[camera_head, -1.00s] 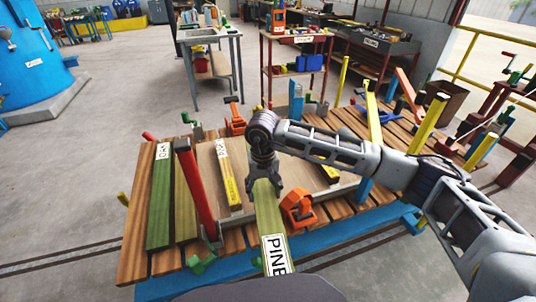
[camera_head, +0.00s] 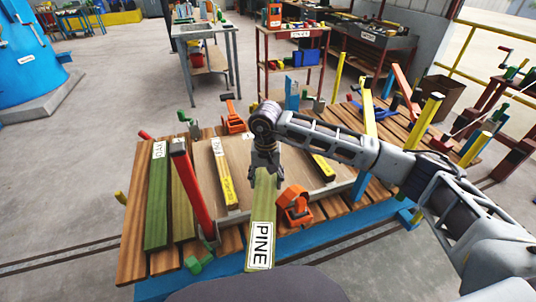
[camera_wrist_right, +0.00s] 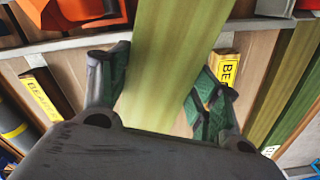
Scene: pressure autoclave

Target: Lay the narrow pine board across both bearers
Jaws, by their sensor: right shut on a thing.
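The pine board (camera_head: 263,208) is a pale green-yellow plank with a PINE label at its near end. My right gripper (camera_head: 265,167) is shut on its far part, and the near end reaches past the bench's front edge. In the right wrist view the board (camera_wrist_right: 175,60) lies between the fingers (camera_wrist_right: 160,88). The left bearer (camera_head: 225,178) and right bearer (camera_head: 322,168) are yellow-ended bars on the wooden panel, one on each side of the board. Both also show in the wrist view, (camera_wrist_right: 47,95) and (camera_wrist_right: 225,72). The gap under the board is unclear. My left gripper is not in view.
A red upright bar (camera_head: 192,190) stands left of the left bearer. An orange clamp (camera_head: 295,205) sits close right of the board. A dark green board (camera_head: 157,205) and an olive board (camera_head: 184,200) lie at the bench's left. Yellow posts (camera_head: 425,118) stand at right.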

